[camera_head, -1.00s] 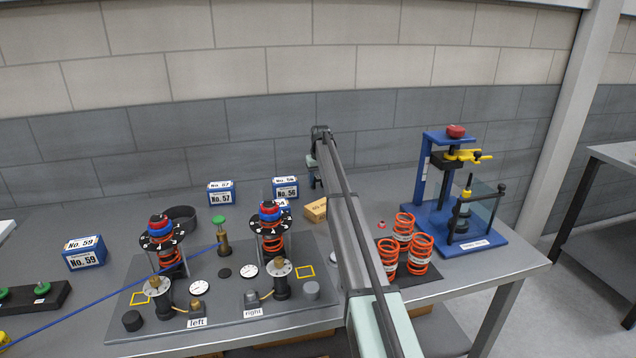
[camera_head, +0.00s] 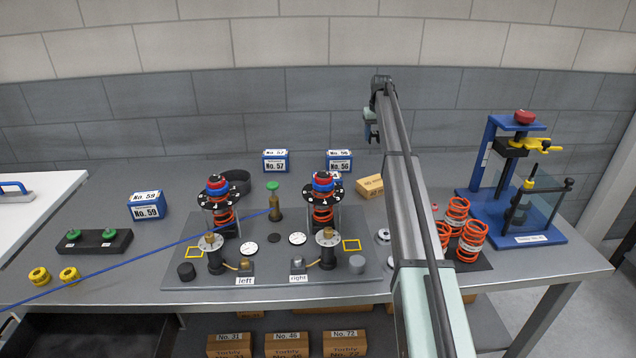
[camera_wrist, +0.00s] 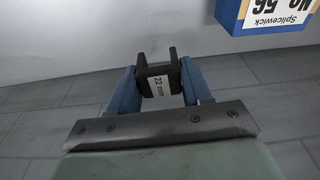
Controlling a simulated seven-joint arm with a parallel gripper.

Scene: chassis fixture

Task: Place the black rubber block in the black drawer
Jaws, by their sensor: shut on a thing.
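The block sits between the two blue fingers. In the head view my gripper (camera_head: 370,128) is at the arm's far end, raised in front of the back wall. The block cannot be made out there. A dark recess (camera_head: 90,335) shows below the bench's front edge at lower left; I cannot tell whether it is the black drawer.
The bench carries a grey plate (camera_head: 275,278) with two spring fixtures, numbered boxes (camera_head: 146,206), orange springs (camera_head: 470,240) and a blue press (camera_head: 515,236). Cartons (camera_head: 287,344) stand below. A blue line (camera_head: 130,270) crosses the left side.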

